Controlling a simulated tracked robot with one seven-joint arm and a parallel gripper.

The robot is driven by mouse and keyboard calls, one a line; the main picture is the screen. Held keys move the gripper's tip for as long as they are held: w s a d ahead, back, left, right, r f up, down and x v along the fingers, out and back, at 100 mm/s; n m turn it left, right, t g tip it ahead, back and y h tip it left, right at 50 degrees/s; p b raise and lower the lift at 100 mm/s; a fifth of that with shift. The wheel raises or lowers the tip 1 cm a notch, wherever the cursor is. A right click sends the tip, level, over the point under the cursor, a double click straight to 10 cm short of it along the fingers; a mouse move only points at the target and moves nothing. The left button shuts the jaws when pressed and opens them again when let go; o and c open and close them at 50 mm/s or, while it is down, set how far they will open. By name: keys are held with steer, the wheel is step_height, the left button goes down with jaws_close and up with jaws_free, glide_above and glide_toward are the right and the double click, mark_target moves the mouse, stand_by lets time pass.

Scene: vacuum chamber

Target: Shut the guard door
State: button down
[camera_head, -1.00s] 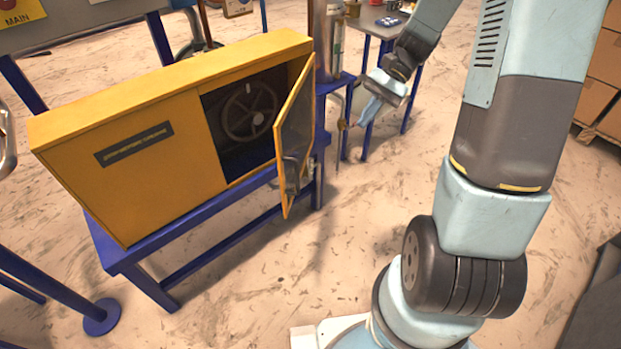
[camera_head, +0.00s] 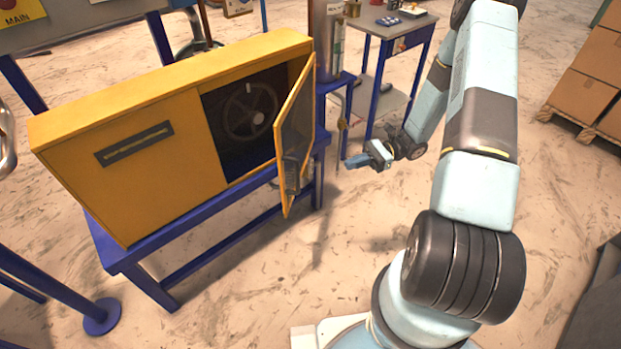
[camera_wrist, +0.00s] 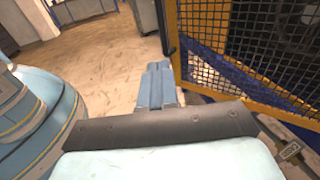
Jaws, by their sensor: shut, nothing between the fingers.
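The guard door (camera_head: 296,130) is a yellow-framed mesh panel, hinged at the right end of a yellow cabinet (camera_head: 125,180). It stands open, swung outward, with a grey latch or handle (camera_head: 291,174) low on its frame. Through the opening a handwheel (camera_head: 249,110) shows in the dark interior. My gripper (camera_head: 350,163) is shut and empty, to the right of the door and apart from it, pointing left toward it. In the wrist view my closed fingers (camera_wrist: 159,68) are left of the mesh door (camera_wrist: 255,45), and its yellow frame runs close beside them.
The cabinet sits on a blue stand (camera_head: 150,262). Behind are a grey cylinder (camera_head: 328,40) and a small blue-legged table (camera_head: 385,35) with items on it. Cardboard boxes (camera_head: 585,85) are stacked at right. The floor in front of the door is clear.

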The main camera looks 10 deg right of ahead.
steer(key=x, duration=1.4)
steer(key=shift+w+a+f+m+t+y, duration=0.15)
steer(key=shift+w+f+m+t+y, duration=0.15)
steer(key=shift+f+m+y, duration=0.1)
